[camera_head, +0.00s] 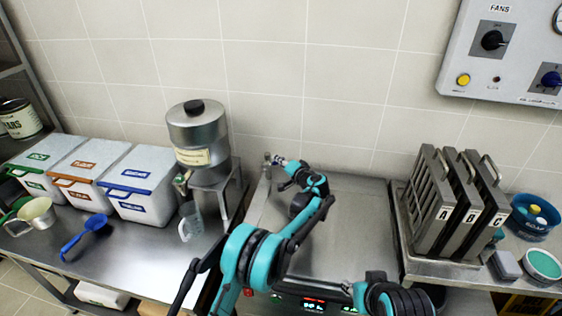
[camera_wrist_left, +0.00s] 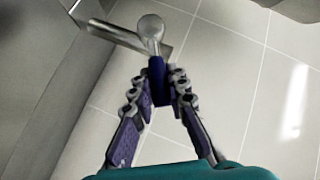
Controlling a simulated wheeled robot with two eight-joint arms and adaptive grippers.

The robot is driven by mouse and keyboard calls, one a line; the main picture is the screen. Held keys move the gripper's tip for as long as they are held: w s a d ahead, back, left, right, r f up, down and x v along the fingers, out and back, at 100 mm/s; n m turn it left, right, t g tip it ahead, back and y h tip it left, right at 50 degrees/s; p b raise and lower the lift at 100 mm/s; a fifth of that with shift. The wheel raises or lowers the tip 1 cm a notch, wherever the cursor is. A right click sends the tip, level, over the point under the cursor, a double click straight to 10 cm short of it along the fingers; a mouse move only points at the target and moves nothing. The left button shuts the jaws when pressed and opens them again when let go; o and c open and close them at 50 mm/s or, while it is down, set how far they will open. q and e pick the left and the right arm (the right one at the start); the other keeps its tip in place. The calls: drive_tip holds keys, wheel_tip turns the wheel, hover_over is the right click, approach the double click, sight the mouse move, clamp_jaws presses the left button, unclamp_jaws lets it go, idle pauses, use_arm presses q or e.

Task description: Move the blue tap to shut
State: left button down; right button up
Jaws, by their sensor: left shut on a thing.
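The blue tap handle (camera_wrist_left: 157,76) shows in the left wrist view between my left fingertips, below a round silver knob and beside a metal pipe. My left gripper (camera_wrist_left: 158,88) is shut on this handle, its two purple-padded fingers one on each side. In the head view my left gripper (camera_head: 279,162) is at the small metal tap post (camera_head: 267,167) near the wall, at the back left of the steel counter. The handle is mostly hidden there by the gripper, so its exact angle is hard to tell. My right gripper is not in view.
A metal dispenser (camera_head: 197,132) on a stand and a clear jug (camera_head: 190,222) stand left of the tap. White bins (camera_head: 146,186) are farther left. Upright panels (camera_head: 448,210) marked A, B and C stand at right. The steel counter (camera_head: 355,222) between is mostly bare.

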sight(266, 154)
use_arm(q)
drive_tip(key=shift+w+a+r+n+g+h+p, duration=0.1)
drive_tip(key=shift+a+r+n+g+h+p, duration=0.55)
drive_tip(key=shift+r+n+h+p, duration=0.2)
drive_tip(key=shift+w+a+r+n+g+h+p, duration=0.1)
drive_tip(key=shift+a+r+n+g+h+p, duration=0.2)
drive_tip(key=shift+a+n+h+p, duration=0.25)
drive_tip(key=shift+w+a+r+n+g+h+p, duration=0.1)
drive_tip(key=shift+a+r+n+g+h+p, duration=0.2)
drive_tip(key=shift+h+p, duration=0.35)
drive_tip(key=shift+w+a+r+n+g+h+p, duration=0.1)
drive_tip(key=shift+a+n+g+h+p, duration=0.15)
drive_tip(key=shift+a+n+h, duration=0.25)
drive_tip(key=shift+w+a+r+n+g+h+p, duration=0.1)
drive_tip(key=shift+a+n+g+h+p, duration=0.2)
drive_tip(key=shift+h, duration=0.35)
drive_tip(key=shift+a+n+h, duration=0.3)
drive_tip(key=shift+a+h, duration=0.25)
drive_tip(key=shift+h, duration=0.25)
drive_tip(key=c, duration=1.5)
unclamp_jaws()
drive_tip(key=shift+w+a+f, duration=0.1)
